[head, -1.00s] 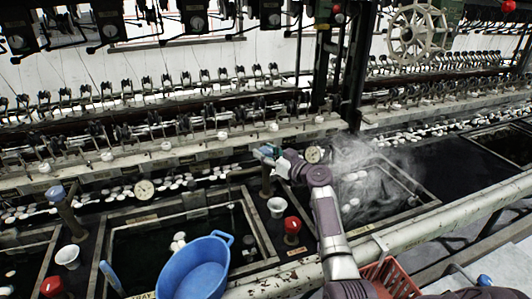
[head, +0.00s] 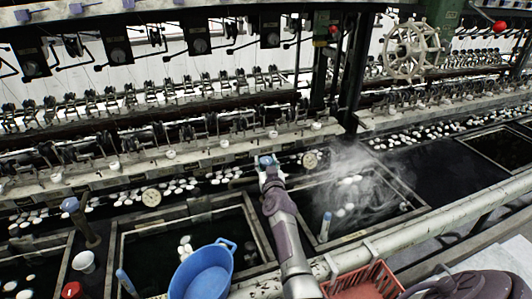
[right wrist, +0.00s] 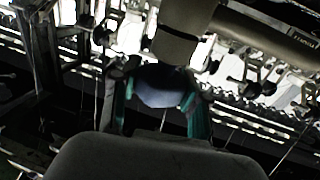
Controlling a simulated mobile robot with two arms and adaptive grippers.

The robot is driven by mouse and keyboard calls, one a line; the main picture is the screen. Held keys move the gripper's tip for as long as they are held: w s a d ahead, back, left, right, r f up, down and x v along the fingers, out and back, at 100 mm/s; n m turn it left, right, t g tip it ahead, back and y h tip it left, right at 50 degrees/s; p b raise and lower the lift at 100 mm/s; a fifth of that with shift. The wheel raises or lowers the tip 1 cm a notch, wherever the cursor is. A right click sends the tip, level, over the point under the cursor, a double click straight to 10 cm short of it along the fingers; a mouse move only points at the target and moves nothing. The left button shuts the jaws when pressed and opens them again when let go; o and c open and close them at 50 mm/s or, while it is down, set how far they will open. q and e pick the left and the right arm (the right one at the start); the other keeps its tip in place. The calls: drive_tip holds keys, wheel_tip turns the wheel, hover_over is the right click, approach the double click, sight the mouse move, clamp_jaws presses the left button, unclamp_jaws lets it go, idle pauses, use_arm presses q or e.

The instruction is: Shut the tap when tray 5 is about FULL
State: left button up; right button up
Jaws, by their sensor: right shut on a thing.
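My right gripper (head: 268,164) is at the blue tap knob (head: 265,159) between two basins. In the right wrist view its teal-edged fingers (right wrist: 160,100) stand on both sides of the rounded blue knob (right wrist: 162,86) and are shut on it. The tap's post is mostly hidden behind my right arm. Right of the arm lies a steaming tray (head: 408,207) with white cocoons in dark water. Left of it is another dark tray (head: 118,243) with a few cocoons. I cannot read which one is tray 5, and the water level is hard to judge. My left gripper is not in view.
A blue tub (head: 205,272) stands at the front, and a red crate (head: 360,283) is right of my arm. A pale pipe (head: 440,224) runs along the front edge. Another blue-topped tap (head: 71,205) and a white cup (head: 84,262) stand at left.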

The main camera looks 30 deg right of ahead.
drive_tip(key=shift+m+g+h+p, duration=0.4)
drive_tip(key=shift+m+h+p, duration=0.2)
drive_tip(key=shift+h, duration=0.3)
drive_tip(key=shift+f, duration=0.1)
drive_tip(key=o, duration=1.2)
drive_tip(key=shift+c, duration=0.2)
